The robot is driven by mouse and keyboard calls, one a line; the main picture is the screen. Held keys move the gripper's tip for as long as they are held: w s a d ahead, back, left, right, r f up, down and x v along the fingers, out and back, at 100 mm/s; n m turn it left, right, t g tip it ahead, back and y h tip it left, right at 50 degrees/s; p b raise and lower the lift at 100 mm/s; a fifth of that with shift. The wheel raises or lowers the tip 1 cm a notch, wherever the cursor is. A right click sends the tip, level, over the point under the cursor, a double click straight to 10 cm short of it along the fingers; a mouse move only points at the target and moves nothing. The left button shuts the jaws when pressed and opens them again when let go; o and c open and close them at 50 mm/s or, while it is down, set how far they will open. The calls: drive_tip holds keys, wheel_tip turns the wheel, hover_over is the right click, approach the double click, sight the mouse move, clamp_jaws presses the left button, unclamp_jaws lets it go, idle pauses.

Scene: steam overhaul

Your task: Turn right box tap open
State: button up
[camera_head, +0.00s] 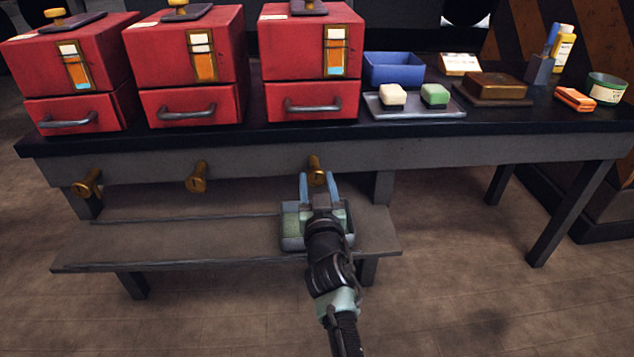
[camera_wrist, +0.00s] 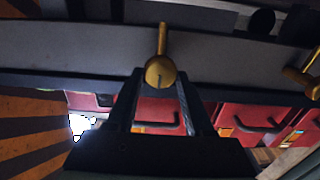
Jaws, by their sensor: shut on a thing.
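The right box (camera_head: 308,60) is the rightmost of three red boxes on the dark workbench. Its front plate (camera_head: 337,50) shows white, orange and a blue strip at the bottom. Below it, the brass right box tap (camera_head: 316,163) sticks out from the bench's front edge. My gripper (camera_head: 318,181) is at this tap, with one finger on each side. The wrist view also shows my gripper (camera_wrist: 160,82) shut on the tap (camera_wrist: 158,70). A thin brass part of the tap points to the top of that view. The exact finger contact is hard to see.
The middle tap (camera_head: 197,177) and left tap (camera_head: 87,183) stick out along the same edge. A low wooden bench (camera_head: 180,235) stands beneath. A blue bin (camera_head: 393,68) and a tray (camera_head: 440,108) with two blocks sit right of the boxes. The floor at right is clear.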

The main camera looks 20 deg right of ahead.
clamp_jaws()
drive_tip(key=shift+n, duration=0.3)
drive_tip(key=n+p, duration=0.1)
drive_tip(key=n, duration=0.1)
drive_tip(key=shift+a+n, duration=0.1)
drive_tip(key=shift+n, duration=0.2)
drive_tip(key=n+p, duration=0.1)
drive_tip(key=n, duration=0.3)
drive_tip(key=shift+n, duration=0.3)
drive_tip(key=n, duration=0.5)
drive_tip(key=shift+a+f+p, duration=0.1)
drive_tip(key=shift+f+p, duration=0.05)
drive_tip(key=shift+p, duration=0.25)
drive_tip(key=shift+f+n, duration=0.1)
drive_tip(key=shift+n, duration=2.4)
